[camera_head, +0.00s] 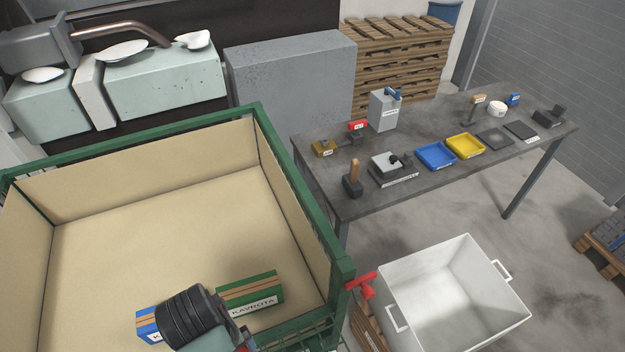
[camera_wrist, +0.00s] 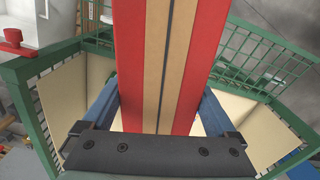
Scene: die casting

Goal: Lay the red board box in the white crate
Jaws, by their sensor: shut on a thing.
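The red board box (camera_wrist: 187,60) has tan bands and a dark centre line, and fills the middle of the wrist view. My gripper (camera_wrist: 155,120) is shut on it, with a blue finger on each side. In the head view my gripper (camera_head: 236,334) is low in the picture over the green-framed bin, and only a small red part of the box (camera_head: 244,346) shows at the bottom edge. The white crate (camera_head: 397,290) stands on the right, outside the bin, open at the top. Its visible inside is empty.
The green-framed bin (camera_head: 343,268) has tan walls and holds a green box (camera_head: 250,292) and a blue box (camera_head: 148,322). A red fitting (camera_head: 363,284) stands between bin and crate. A grey workbench (camera_head: 420,185) with trays and tools is behind the crate.

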